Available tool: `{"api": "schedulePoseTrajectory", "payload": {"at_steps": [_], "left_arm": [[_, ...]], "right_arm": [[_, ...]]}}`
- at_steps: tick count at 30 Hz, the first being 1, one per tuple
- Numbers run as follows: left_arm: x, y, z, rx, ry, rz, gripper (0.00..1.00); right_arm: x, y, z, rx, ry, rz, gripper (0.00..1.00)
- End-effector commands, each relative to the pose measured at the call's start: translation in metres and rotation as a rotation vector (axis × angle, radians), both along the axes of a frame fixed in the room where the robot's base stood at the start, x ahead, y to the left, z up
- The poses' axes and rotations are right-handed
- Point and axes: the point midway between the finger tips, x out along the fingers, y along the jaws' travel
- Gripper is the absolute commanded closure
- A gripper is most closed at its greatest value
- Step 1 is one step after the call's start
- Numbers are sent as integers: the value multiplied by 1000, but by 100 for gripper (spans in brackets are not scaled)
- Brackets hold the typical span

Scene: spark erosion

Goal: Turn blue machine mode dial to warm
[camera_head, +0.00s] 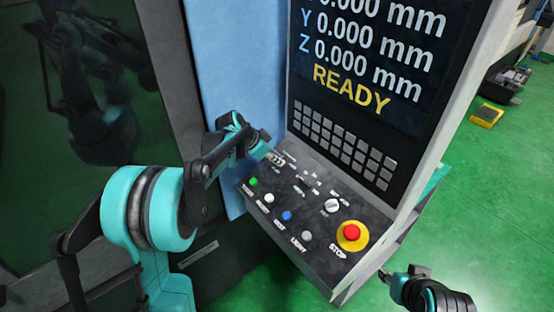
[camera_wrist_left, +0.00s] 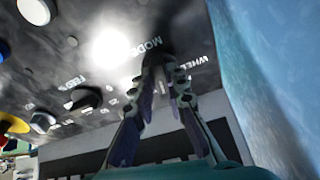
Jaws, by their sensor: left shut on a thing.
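The machine's sloping control panel (camera_head: 318,238) is black with white lettering. My left gripper (camera_head: 268,153) reaches its far left corner. In the left wrist view, the fingers of my left gripper (camera_wrist_left: 163,72) are closed on the dark mode dial (camera_wrist_left: 157,50) beside the word MODE. The fingers hide most of the dial, so its pointer and setting cannot be read. My right gripper (camera_head: 388,276) is at the lower right of the head view, away from the panel; its jaws are too small to judge.
A feed knob (camera_head: 307,182), a pale knob (camera_head: 332,205) and a red stop button (camera_head: 352,231) on yellow share the panel. Green (camera_head: 253,182), white (camera_head: 269,198), blue (camera_head: 287,215) and grey (camera_head: 306,236) buttons line its front. The screen (camera_head: 350,75) above reads READY. The green floor at right is mostly clear.

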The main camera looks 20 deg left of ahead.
Motion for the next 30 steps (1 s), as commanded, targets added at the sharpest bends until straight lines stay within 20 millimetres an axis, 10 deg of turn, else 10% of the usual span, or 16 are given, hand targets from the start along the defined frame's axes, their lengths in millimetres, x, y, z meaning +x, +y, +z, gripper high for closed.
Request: {"api": "schedulePoseTrajectory", "payload": {"at_steps": [26, 30], "left_arm": [[1, 1, 0, 58, -42, -149, 100], [1, 1, 0, 58, -42, -149, 66]], "right_arm": [[0, 0, -1, 0, 0, 0, 60], [0, 0, -1, 0, 0, 0, 60]]}}
